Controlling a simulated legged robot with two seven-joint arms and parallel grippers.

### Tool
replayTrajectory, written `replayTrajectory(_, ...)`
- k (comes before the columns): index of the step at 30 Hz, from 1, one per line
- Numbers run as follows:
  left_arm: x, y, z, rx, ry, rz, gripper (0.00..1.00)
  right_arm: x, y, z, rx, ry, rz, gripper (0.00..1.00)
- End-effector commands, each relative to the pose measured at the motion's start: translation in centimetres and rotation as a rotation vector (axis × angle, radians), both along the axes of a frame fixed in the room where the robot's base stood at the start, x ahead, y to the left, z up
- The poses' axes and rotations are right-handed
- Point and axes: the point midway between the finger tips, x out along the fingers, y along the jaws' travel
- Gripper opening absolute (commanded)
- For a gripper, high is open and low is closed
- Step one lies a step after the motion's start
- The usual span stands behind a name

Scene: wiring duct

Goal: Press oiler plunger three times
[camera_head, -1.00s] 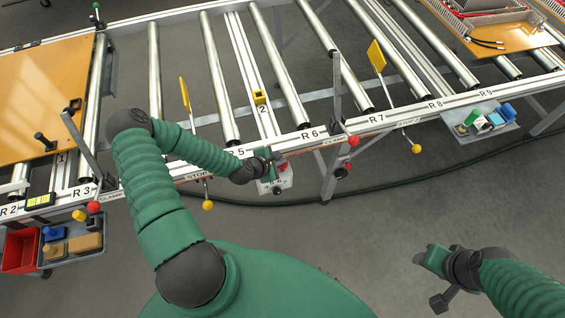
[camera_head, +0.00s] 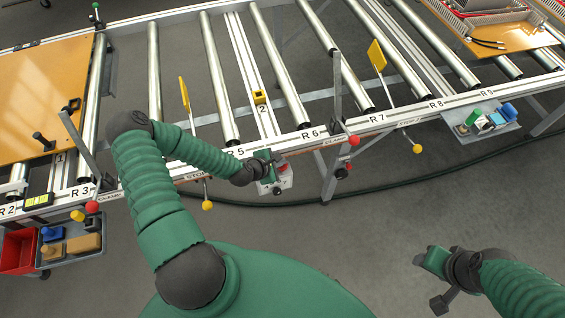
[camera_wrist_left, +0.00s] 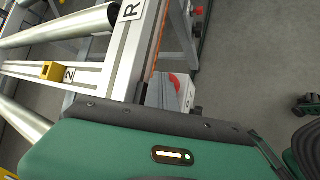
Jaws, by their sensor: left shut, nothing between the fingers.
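My left gripper (camera_head: 268,164) is at the front rail between R5 and R6, in front of a small grey-white box with a red part (camera_head: 284,176) mounted below the rail. The gripper is shut with nothing in it. In the left wrist view the box (camera_wrist_left: 172,92) shows its red part just beyond my green gripper body, which hides the fingertips. I cannot make out the oiler plunger, and whether my fingers touch the box is hidden. My right gripper (camera_head: 428,262) hangs over the floor at the lower right, away from the rail; its fingers are too unclear to judge.
The roller conveyor's front rail (camera_head: 325,130) carries yellow-knobbed stop levers and red-knobbed clamp levers (camera_head: 354,140). A wooden board (camera_head: 40,95) lies at the left. A tray (camera_head: 478,122) hangs at the right, a red bin (camera_head: 18,252) at the lower left. The floor in front is clear.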

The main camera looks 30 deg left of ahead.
Motion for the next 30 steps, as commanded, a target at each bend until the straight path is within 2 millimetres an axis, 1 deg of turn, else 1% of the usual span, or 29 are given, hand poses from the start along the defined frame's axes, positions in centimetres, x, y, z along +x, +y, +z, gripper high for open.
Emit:
replayTrajectory(4, 0.0, 0.1, -0.3, 0.0, 0.001, 0.002, 0.0, 0.0, 0.0, -0.2, 0.0, 0.0, 0.0, 0.52)
replayTrajectory(14, 0.0, 0.0, -0.1, 0.0, 0.001, 0.002, 0.0, 0.0, 0.0, 0.0, 0.0, 0.0, 0.0, 0.52)
replayTrajectory(27, 0.0, -0.2, 2.6, 0.0, 0.001, -0.001, 0.0, 0.0, 0.0, 2.4, 0.0, 0.0, 0.0, 0.52)
replayTrajectory(30, 0.0, -0.2, 2.7, 0.0, 0.001, -0.001, 0.0, 0.0, 0.0, 2.5, 0.0, 0.0, 0.0, 0.52)
